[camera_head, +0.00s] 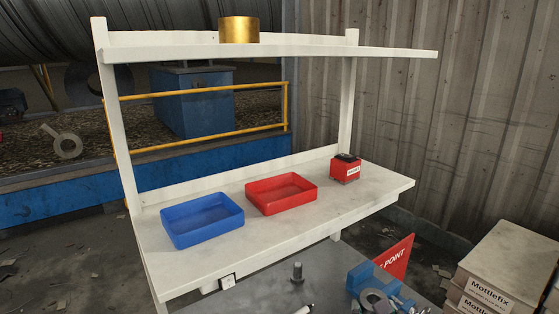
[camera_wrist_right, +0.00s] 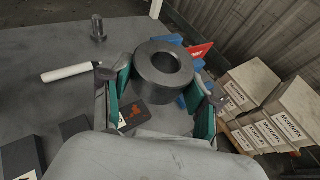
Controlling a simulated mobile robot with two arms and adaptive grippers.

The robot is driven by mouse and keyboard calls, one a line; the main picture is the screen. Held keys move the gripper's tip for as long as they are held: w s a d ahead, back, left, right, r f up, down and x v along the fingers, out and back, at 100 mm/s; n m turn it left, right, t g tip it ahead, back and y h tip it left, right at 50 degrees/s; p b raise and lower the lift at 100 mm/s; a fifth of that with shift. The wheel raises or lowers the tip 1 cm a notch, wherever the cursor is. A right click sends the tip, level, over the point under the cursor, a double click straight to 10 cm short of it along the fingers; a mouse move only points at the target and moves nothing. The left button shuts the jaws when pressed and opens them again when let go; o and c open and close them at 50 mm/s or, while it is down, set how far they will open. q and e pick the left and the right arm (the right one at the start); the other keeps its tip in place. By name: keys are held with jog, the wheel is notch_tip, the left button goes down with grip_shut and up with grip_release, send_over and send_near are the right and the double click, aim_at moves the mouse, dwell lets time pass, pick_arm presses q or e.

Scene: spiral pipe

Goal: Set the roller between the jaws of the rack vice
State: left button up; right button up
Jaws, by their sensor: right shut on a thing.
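The roller (camera_wrist_right: 163,92) is a thick dark grey cylinder with a round hole. In the right wrist view it sits between the green-padded fingers of my right gripper (camera_wrist_right: 158,84), which is shut on it. In the head view a grey ring (camera_head: 375,300), seemingly the roller, shows at the bottom edge in front of the vice. The rack vice (camera_head: 366,277) is blue and partly cut off and covered there; blue parts of it (camera_wrist_right: 194,62) show behind the roller in the right wrist view. Its jaw gap is hidden. My left gripper is in neither view.
A dark bolt-like post (camera_wrist_right: 98,28) and a white cylinder (camera_wrist_right: 68,73) are on the grey table (camera_wrist_right: 40,45). A red sign (camera_head: 395,258) stands behind the vice. Cartons (camera_head: 500,270) are at right. The white rack (camera_head: 330,208) holds blue (camera_head: 200,232) and red (camera_head: 288,206) trays.

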jog(key=shift+n+y, duration=0.6)
jog(key=shift+y, duration=0.1)
jog(key=s, duration=0.5)
jog(key=shift+a, duration=0.3)
jog(key=shift+r, duration=0.1)
